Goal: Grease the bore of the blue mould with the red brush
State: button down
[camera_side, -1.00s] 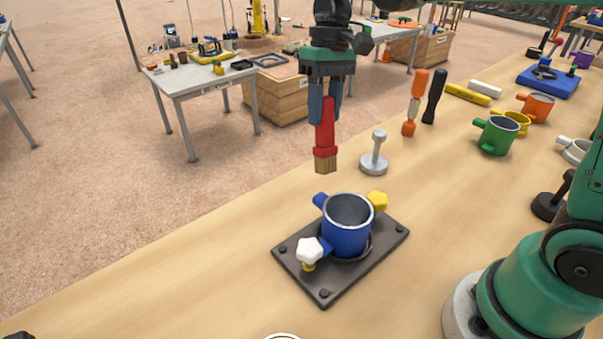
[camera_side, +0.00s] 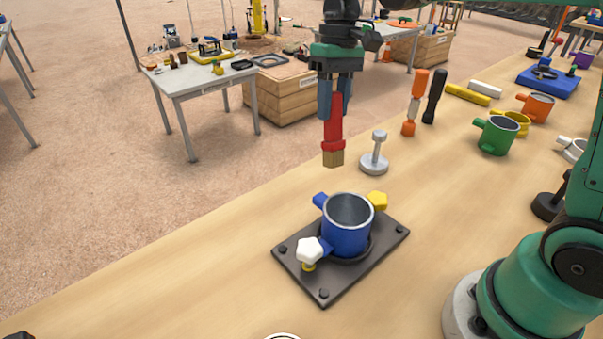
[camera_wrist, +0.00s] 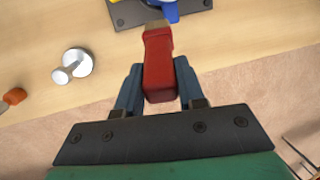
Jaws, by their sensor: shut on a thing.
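The blue mould (camera_side: 345,238) stands upright on a dark base plate (camera_side: 380,245), its bore open at the top. A white knob (camera_side: 309,250) and a yellow knob (camera_side: 377,200) sit at its sides. My gripper (camera_side: 334,108) is shut on the red brush (camera_side: 333,128), which hangs bristles down, above and behind the mould and apart from it. In the wrist view the red brush (camera_wrist: 158,68) is between my fingers, and part of the blue mould (camera_wrist: 155,4) shows at the top edge, mostly cut off.
A grey metal tamper (camera_side: 374,158) stands right of the brush. Orange-handled (camera_side: 413,105) and black-handled (camera_side: 434,98) tools stand behind it. Green (camera_side: 495,136) and orange (camera_side: 538,106) moulds are farther right. The bench left of the base plate is clear.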

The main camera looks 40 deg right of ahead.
jog(key=c, duration=1)
grip_release()
jog(key=shift+c, duration=0.2)
grip_shut()
jog(key=s+a+r+t+h, duration=0.25)
jog(key=s+a, duration=0.25)
jog(key=s, duration=0.4)
notch_tip(320, 180, down, 7)
jog(key=shift+s+f+t, duration=0.2)
jog(key=shift+t, duration=0.25)
jog(key=shift+r, duration=0.1)
